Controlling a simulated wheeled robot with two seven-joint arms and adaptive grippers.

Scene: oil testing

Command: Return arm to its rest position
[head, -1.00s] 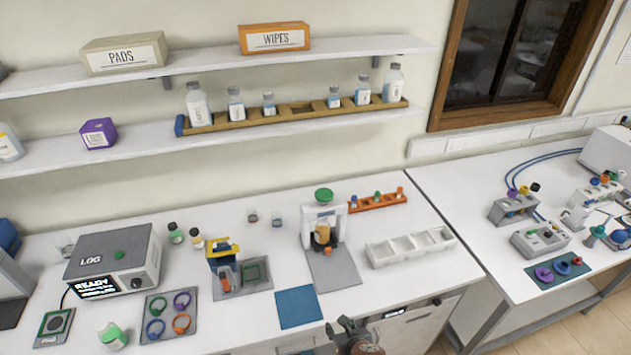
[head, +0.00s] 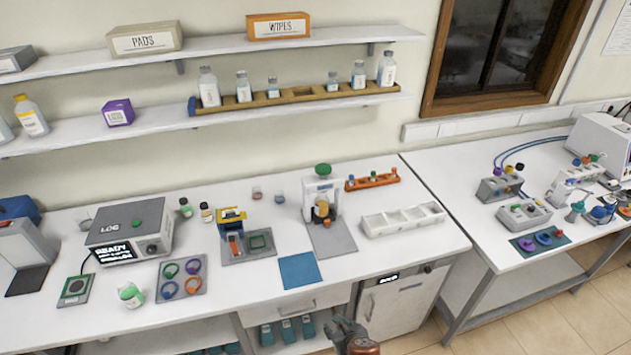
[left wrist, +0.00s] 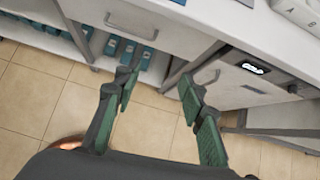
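My left gripper (head: 347,330) shows at the bottom of the head view, in front of the bench and below its top. In the left wrist view my left gripper (left wrist: 158,90) has its two green-padded fingers spread apart, with nothing between them. The fingers point toward the drawer (left wrist: 150,25) and the cabinet with a small lit display (left wrist: 255,68). They look apart from both. My right gripper is in neither view.
The white bench front edge (head: 345,281) lies just beyond the gripper. A blue mat (head: 299,271), a white divided tray (head: 403,220) and a dispenser (head: 321,195) stand on the bench. Teal-topped items (head: 287,330) sit on the under-shelf. Tiled floor (head: 540,325) is open at right.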

